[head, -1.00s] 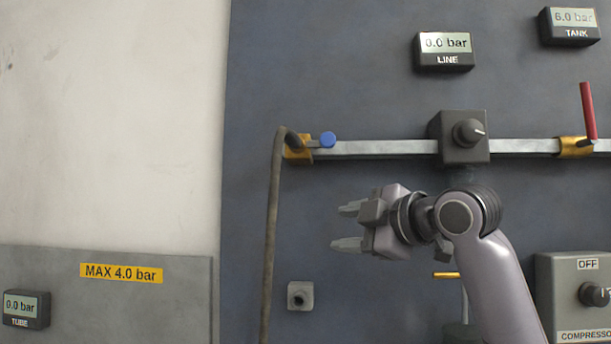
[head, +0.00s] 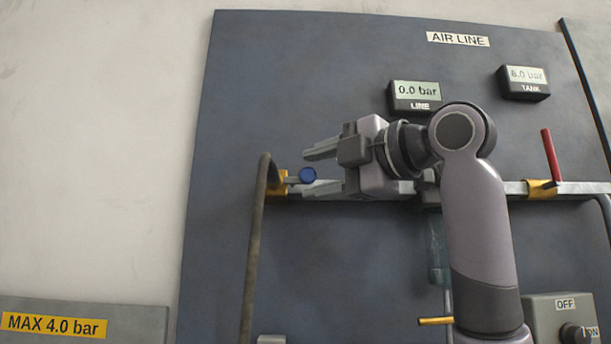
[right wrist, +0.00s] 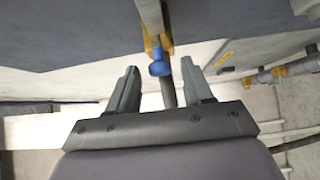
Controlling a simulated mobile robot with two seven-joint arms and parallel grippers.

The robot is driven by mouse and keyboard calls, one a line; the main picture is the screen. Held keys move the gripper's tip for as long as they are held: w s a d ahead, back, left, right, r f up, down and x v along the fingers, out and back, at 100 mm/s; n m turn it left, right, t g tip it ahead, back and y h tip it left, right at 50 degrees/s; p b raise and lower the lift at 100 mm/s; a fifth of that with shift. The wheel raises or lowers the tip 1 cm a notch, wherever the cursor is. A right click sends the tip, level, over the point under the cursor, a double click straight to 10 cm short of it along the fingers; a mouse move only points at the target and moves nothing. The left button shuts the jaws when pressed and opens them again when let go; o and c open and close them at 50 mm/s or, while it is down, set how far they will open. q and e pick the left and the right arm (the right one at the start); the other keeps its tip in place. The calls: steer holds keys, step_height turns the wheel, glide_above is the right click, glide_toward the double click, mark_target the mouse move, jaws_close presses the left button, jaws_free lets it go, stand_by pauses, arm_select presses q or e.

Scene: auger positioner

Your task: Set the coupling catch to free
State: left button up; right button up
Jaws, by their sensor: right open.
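The coupling catch shows as a blue round knob (head: 307,175) on a short stem beside the brass coupling (head: 277,183). The coupling is at the left end of the grey pipe, where a dark hose (head: 255,245) joins. My right gripper (head: 304,171) is open at the catch, fingers pointing left, one above and one below it in the picture. In the right wrist view the blue knob (right wrist: 159,68) lies between the fingertips (right wrist: 160,66), with the brass coupling (right wrist: 152,42) behind it. I cannot tell whether a finger touches it. My left gripper is not in view.
The LINE display (head: 416,97) reads 0.0 bar, above my right arm. The TANK display (head: 523,83) and a red lever (head: 550,156) on a brass valve are to the right. A compressor switch box (head: 545,318) is at lower right. The panel left of the hose is clear.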

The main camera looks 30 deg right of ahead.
mark_target(300, 178)
steer(key=shift+w+a, duration=0.25)
steer(key=shift+w, duration=0.4)
steer(key=shift+w+a, duration=0.2)
steer(key=shift+w, duration=0.4)
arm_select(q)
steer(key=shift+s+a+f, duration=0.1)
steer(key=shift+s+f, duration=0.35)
